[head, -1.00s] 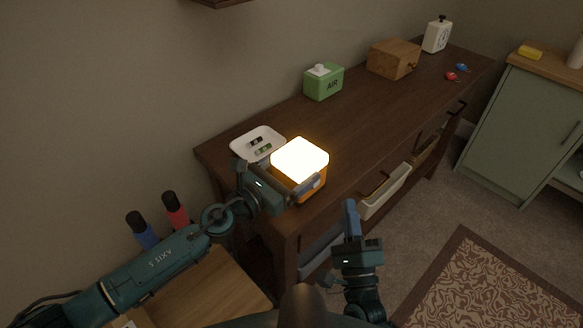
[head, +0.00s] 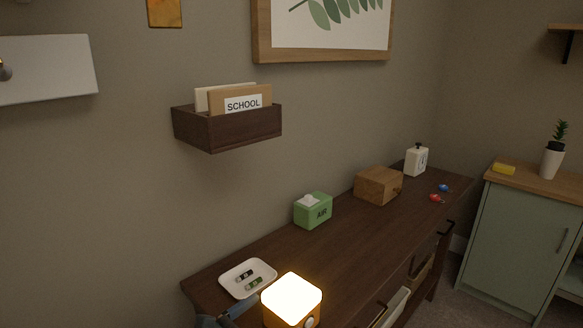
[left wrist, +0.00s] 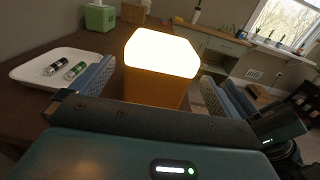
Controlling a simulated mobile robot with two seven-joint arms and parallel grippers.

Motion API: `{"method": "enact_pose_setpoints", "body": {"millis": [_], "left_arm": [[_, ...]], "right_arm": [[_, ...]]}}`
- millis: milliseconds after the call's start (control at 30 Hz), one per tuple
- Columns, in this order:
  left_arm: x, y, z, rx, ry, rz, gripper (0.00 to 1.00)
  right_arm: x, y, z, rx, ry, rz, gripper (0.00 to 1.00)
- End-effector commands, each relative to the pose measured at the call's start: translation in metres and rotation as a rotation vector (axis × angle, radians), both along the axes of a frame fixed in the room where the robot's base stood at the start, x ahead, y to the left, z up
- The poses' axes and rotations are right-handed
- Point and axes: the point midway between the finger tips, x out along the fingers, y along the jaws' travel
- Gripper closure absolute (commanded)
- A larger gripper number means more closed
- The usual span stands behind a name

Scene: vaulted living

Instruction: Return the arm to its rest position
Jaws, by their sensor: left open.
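The lit lamp (head: 291,299), with a glowing white top and an orange body, stands on the dark wooden desk (head: 350,240) at the bottom of the head view. In the left wrist view the lamp (left wrist: 160,60) is between the two spread fingers of my left gripper (left wrist: 158,88), which is open. Only a small part of the left gripper (head: 228,315) shows in the head view, at the lamp's left. A dark teal part, seemingly my right gripper (left wrist: 282,128), shows at the right of the left wrist view; its jaws are unclear.
A white tray (head: 235,288) with two batteries lies just left of the lamp. A wall holder (head: 230,130) with folders hangs above. A green cabinet (head: 525,235) is at right.

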Motion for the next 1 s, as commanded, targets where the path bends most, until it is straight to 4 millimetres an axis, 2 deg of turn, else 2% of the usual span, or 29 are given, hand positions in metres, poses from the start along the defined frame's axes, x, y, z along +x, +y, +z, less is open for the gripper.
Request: {"method": "enact_pose_setpoints", "body": {"millis": [33, 300, 533, 633, 767, 867, 1000], "left_arm": [[-0.01, 0.008, -0.002, 0.0, 0.004, 0.0, 0.0], [-0.042, 0.037, -0.001, -0.002, 0.004, 0.001, 0.0], [-0.056, 0.05, 0.0, -0.005, 0.005, 0.0, 0.0], [-0.059, 0.053, 0.004, -0.081, 0.061, 0.021, 0.0], [-0.067, 0.061, 0.012, -0.416, 0.312, 0.115, 0.0], [-0.078, 0.074, 0.01, -0.838, 0.614, 0.241, 0.0], [-0.105, 0.094, -0.01, -1.488, 1.034, 0.457, 0.0]], "right_arm": [[0.0, 0.0, 0.0, 0.0, 0.0, 0.0, 1.0], [0.0, 0.0, 0.0, 0.0, 0.0, 0.0, 1.0], [0.0, 0.0, 0.0, -0.002, 0.001, -0.001, 1.0], [-0.003, 0.002, 0.002, -0.055, 0.017, -0.002, 1.0], [-0.016, 0.011, 0.005, -0.293, 0.077, -0.007, 1.0], [-0.034, 0.016, 0.003, -0.604, 0.138, -0.001, 1.0], [-0.065, 0.011, -0.007, -1.097, 0.208, 0.036, 1.0]]}}
